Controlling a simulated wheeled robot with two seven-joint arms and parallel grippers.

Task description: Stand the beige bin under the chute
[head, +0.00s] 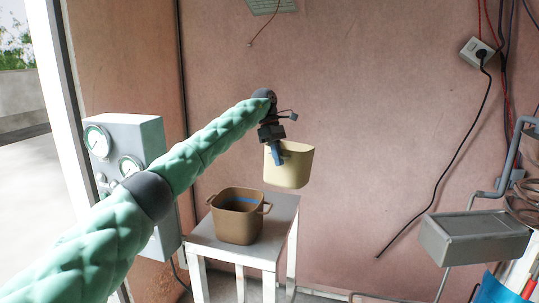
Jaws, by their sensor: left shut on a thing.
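The beige bin (292,168) hangs upright in the air in the middle of the head view. My left gripper (276,152) is shut on its left rim from above, with a blue finger showing against its wall. The bin's bottom is clear of the white table, near its back edge in the picture; I cannot tell whether it is over the table. I cannot make out a chute for certain. My right gripper is not in view.
A brown bin (238,222) with handles stands on the white table (203,236). A gauge cabinet (142,140) is at left. A grey box (474,238) on a metal frame is at right, with cables on the wall. The floor between shows little.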

